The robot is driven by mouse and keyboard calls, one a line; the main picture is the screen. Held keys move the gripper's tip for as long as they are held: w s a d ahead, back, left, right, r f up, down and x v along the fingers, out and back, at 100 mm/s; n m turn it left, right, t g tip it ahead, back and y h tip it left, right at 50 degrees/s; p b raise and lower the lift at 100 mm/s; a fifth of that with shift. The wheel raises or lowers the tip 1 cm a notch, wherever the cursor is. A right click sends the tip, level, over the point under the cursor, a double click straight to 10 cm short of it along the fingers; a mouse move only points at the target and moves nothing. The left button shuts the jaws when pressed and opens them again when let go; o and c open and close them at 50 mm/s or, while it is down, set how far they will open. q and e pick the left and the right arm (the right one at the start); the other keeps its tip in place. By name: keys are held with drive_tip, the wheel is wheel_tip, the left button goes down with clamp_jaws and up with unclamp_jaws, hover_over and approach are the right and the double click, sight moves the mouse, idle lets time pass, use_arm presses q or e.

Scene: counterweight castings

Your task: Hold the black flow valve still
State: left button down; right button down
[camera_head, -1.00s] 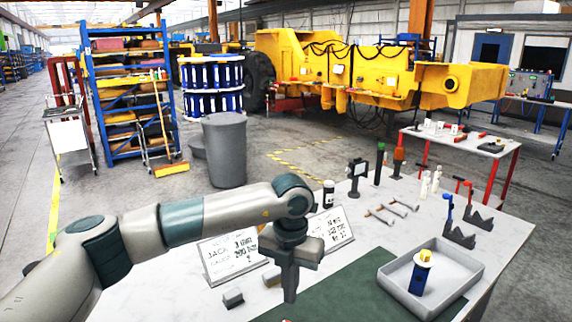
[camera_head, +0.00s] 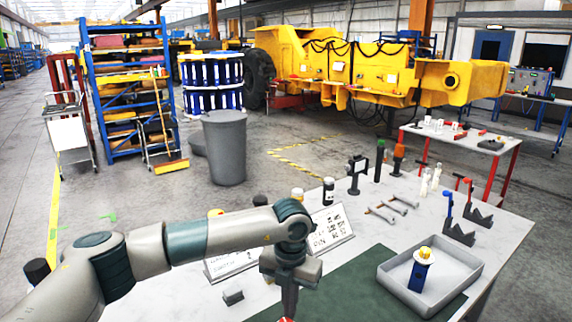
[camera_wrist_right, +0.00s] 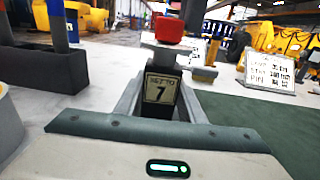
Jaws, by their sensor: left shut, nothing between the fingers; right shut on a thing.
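The black flow valve (camera_wrist_right: 160,92) is in the right wrist view, with a red knob (camera_wrist_right: 169,30) on top and a white label reading "SET TO 7". My right gripper (camera_wrist_right: 157,100) is shut on its body, one finger on each side. The valve looks upright. My right arm does not show in the head view. My left gripper (camera_head: 288,298) is shut and empty, pointing down at the bottom edge of the head view. A bit of red (camera_head: 287,319) shows right under its tips; I cannot tell whether they touch.
A grey tray (camera_head: 465,262) holds a blue part with a yellow top (camera_head: 421,270). White sign boards (camera_head: 330,229), a small grey block (camera_head: 233,297), tools (camera_head: 381,215) and dark V-shaped stands (camera_head: 459,233) are on the table. A green mat (camera_head: 345,285) lies partly bare.

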use_arm(q)
drive_tip(key=shift+s, duration=0.1)
idle(0.4)
drive_tip(key=shift+s+d, duration=0.2)
drive_tip(key=shift+d, duration=0.05)
idle(0.7)
drive_tip(key=shift+w, duration=0.15)
drive_tip(key=shift+w+d, duration=0.15)
drive_tip(key=shift+w, duration=0.1)
drive_tip(key=shift+r, duration=0.1)
drive_tip(key=shift+r, duration=2.95)
